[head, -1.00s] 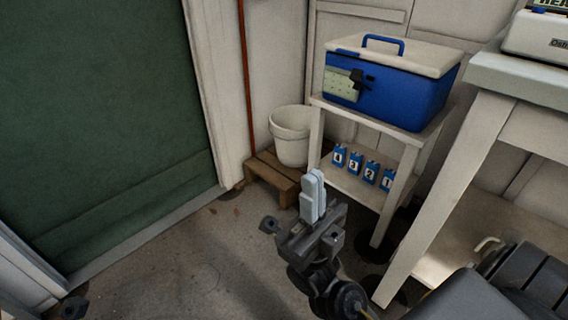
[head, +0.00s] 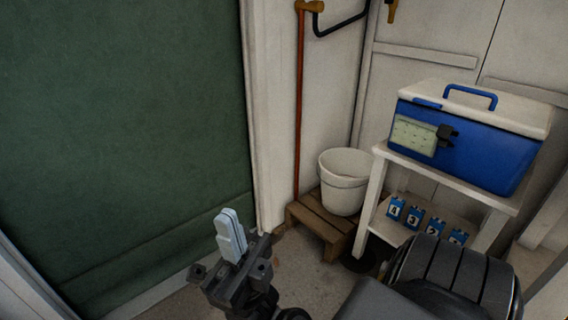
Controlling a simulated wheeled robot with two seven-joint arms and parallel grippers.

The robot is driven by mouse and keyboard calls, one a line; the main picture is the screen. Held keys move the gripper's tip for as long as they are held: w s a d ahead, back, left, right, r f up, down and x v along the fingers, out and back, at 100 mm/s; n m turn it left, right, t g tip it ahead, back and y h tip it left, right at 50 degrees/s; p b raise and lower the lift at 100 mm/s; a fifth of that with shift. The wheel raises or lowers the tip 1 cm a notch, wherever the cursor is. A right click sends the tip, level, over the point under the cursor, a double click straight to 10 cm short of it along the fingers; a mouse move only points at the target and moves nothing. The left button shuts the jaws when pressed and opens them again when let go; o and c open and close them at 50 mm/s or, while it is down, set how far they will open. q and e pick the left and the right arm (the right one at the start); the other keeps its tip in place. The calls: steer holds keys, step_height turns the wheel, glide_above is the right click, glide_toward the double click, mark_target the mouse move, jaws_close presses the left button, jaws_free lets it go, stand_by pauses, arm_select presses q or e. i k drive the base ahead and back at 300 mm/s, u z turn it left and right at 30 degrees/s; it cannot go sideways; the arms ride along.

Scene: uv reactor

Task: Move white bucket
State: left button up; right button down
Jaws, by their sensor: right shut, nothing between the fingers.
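The white bucket (head: 343,184) stands upright on a low wooden pallet (head: 318,222) in the corner, left of the small shelf table. Its open top faces up, and its right side is close to the table's leg. My right gripper (head: 229,232) is in the lower middle of the head view, pointing up, with its pale fingers together and nothing between them. It is to the left of the bucket and nearer to me, apart from it. My left gripper is not in view.
A blue cooler box (head: 470,140) with a white lid sits on the small table (head: 440,181). Several numbered blue packs (head: 413,217) stand on its lower shelf. A red-brown pole (head: 299,110) leans at the wall. A green panel (head: 120,130) fills the left. Floor before the pallet is bare.

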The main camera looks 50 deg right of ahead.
mark_target(346, 172)
steer(key=u, duration=0.05)
steer(key=i, duration=0.75)
steer(key=z, duration=0.8)
steer(key=i, duration=0.6)
steer(key=z, duration=0.7)
